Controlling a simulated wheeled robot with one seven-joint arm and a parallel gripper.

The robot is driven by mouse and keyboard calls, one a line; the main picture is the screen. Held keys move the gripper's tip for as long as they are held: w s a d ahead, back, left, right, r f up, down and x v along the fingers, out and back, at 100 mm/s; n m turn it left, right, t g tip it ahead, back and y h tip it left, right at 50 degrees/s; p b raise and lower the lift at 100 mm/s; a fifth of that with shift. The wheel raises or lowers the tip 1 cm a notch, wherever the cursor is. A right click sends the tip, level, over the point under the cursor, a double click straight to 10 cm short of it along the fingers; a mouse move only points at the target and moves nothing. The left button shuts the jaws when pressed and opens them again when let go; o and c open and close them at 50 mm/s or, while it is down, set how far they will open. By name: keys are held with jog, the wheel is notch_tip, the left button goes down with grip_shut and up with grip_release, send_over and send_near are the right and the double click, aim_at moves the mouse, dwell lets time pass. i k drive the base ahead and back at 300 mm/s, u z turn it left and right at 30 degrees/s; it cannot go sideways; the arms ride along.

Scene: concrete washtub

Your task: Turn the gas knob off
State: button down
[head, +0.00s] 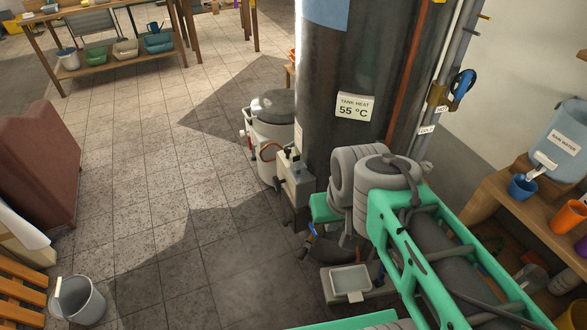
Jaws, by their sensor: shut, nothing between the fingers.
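A pale grey control box (295,182) is fixed low on the front of the dark tank (345,120). Small dark fittings show on its top and front. Which of them is the gas knob, and how it is turned, is too small to tell. My green and grey arm reaches in from the lower right. My gripper (312,246) is the dark end below the arm's wrist, under and slightly right of the box. It is shut and holds nothing. Its fingertips are small and partly lost against the dark background, and I see no contact with the box.
A white lidded drum (272,135) stands left of the tank. A small grey basin (349,282) lies below the wrist. Pipes with a blue-handled valve (462,85) run right of the tank. A shelf (490,200) with cups stands right. The tiled floor at left is mostly clear.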

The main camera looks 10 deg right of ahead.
aim_at(287, 149)
jog(key=u, duration=0.85)
jog(key=i, duration=0.75)
jog(key=u, duration=0.75)
jog(key=i, duration=0.65)
jog(key=z, duration=0.2)
